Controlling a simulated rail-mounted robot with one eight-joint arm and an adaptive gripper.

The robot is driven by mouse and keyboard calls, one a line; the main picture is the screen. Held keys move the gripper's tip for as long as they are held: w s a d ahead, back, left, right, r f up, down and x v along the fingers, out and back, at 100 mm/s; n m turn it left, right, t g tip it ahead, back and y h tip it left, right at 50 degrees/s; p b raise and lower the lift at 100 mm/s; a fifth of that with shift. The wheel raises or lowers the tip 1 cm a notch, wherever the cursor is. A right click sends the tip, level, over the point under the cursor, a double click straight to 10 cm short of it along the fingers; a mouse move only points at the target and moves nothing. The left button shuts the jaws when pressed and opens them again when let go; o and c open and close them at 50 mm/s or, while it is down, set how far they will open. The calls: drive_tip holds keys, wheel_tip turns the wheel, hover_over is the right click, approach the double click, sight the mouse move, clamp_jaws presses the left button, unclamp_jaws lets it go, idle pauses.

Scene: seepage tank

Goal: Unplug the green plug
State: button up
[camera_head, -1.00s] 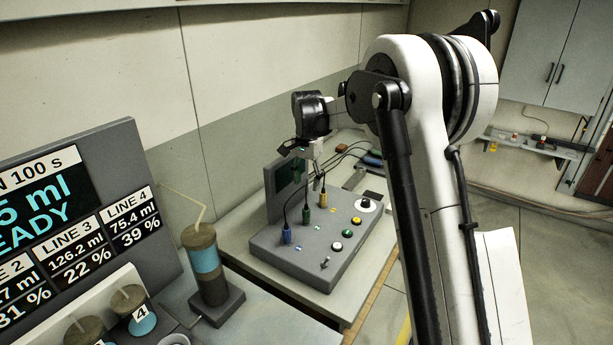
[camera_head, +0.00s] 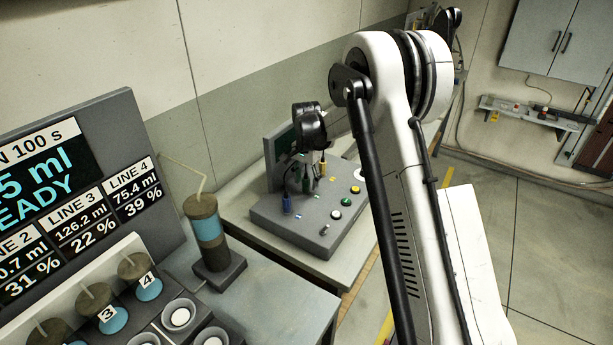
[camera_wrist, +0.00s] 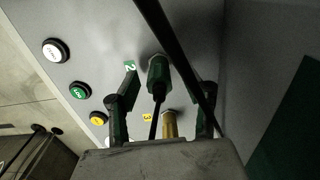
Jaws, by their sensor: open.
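The green plug (camera_wrist: 158,72) stands in the grey panel beside the label 2 in the wrist view, with a dark cable running from it toward the camera. My gripper (camera_wrist: 168,88) is open, with one finger on each side of the plug's line. I cannot tell whether either finger touches it. In the head view my gripper (camera_head: 314,168) is low over the panel box (camera_head: 318,232), and the green plug (camera_head: 307,186) is partly hidden by it.
The yellow plug (camera_wrist: 170,124) stands close by, partly hidden behind my gripper. A blue plug (camera_head: 287,204) is at the left of the box. White, green and yellow buttons line one side. Dark cables cross close to the fingers. A display screen (camera_head: 280,146) rises behind the plugs.

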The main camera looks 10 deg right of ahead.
clamp_jaws()
drive_tip(key=c, duration=0.7)
unclamp_jaws()
clamp_jaws()
drive_tip(key=shift+r, duration=0.35)
drive_tip(key=shift+r+p, duration=0.85)
drive_tip(key=shift+r, duration=1.8)
